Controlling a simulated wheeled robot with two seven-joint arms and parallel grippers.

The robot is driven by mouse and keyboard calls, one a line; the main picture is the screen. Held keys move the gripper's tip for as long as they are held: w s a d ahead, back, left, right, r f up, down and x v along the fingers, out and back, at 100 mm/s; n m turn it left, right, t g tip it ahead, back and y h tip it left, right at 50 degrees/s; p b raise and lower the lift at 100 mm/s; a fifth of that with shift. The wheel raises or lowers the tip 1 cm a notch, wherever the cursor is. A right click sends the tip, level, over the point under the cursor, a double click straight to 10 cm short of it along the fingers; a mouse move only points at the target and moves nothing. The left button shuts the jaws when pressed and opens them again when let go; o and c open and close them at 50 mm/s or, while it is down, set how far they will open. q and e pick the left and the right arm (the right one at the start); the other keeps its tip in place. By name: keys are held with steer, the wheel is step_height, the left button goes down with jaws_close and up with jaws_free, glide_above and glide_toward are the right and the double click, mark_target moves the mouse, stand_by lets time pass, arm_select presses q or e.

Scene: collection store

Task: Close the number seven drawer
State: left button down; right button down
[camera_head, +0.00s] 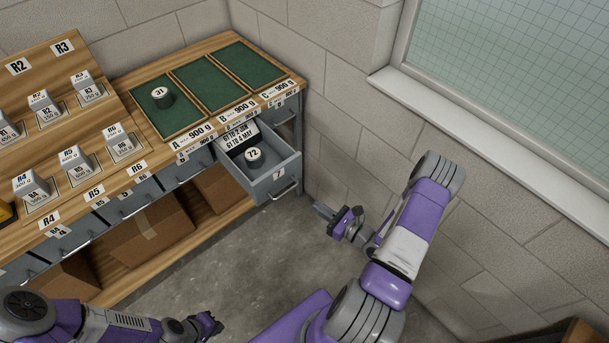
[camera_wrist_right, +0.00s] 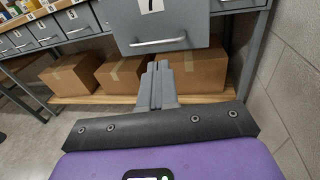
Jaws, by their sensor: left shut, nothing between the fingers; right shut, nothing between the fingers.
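The number seven drawer (camera_head: 278,178) is a grey metal drawer pulled out at the right end of the bench. My left gripper (camera_head: 214,325) is shut and empty, low in the head view, away from the drawer.
The wooden bench (camera_head: 124,80) holds green trays (camera_head: 207,88), one with a weight marked 31 (camera_head: 162,97), and several grey weights. Cardboard boxes (camera_head: 145,226) sit on the shelf below. A block wall (camera_head: 335,140) stands close right of the drawer. The floor ahead is clear.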

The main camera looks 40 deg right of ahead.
steer(key=d+m+t+h, duration=0.1)
steer(key=d+m+h, duration=0.15)
steer(key=d, duration=0.25)
steer(key=b, duration=0.3)
glide_toward(298, 169)
steer(key=shift+n+h, duration=0.25)
steer(key=shift+h, duration=0.2)
steer(key=w, duration=0.6)
steer(key=shift+w+a, duration=0.4)
steer(key=shift+w, duration=0.15)
